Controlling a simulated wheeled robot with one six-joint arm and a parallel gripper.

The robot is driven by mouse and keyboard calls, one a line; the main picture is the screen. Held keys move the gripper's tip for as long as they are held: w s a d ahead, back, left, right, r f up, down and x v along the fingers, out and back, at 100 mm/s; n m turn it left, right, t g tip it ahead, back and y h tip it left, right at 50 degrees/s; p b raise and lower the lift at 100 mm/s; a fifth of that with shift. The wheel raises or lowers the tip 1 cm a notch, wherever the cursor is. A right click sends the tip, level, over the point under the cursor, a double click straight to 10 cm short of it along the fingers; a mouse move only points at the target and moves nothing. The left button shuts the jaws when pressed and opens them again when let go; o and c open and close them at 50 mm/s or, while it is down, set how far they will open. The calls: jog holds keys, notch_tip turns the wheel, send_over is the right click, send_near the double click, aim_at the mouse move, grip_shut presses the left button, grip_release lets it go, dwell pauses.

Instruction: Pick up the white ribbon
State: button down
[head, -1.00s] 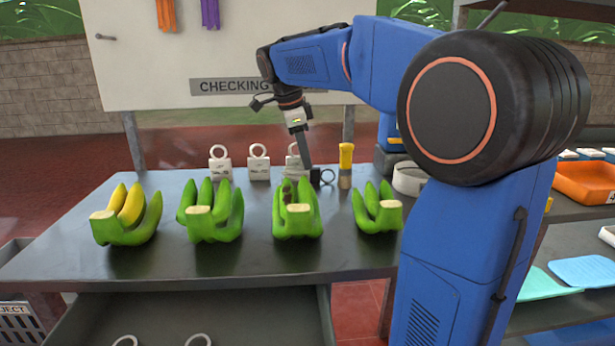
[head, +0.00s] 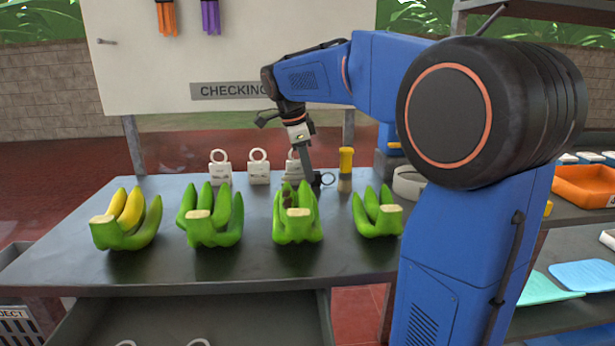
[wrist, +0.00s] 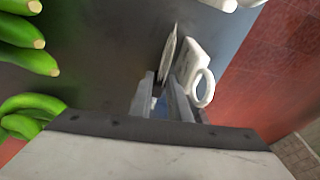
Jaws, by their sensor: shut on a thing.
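My gripper (head: 311,178) reaches down to the dark table, behind the third bunch of green bananas. In the wrist view its fingers (wrist: 163,100) are closed on a thin pale piece (wrist: 171,50) seen nearly edge-on. I cannot tell whether this piece is a white ribbon. A small grey ring (head: 328,179) shows just right of the fingertips in the head view. A white tag with a ring (wrist: 194,68) stands close beside the fingers, apart from the pale piece.
Two more white ring-topped tags (head: 220,170) (head: 259,168) stand to the left. A yellow-handled tool (head: 346,170) and a white band (head: 408,184) are to the right. Several banana bunches (head: 212,225) line the front. Orange (head: 166,18) and purple ribbons (head: 210,17) hang on the board.

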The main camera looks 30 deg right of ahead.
notch_tip(320, 180, up, 18)
dwell(0.6)
dwell(0.5)
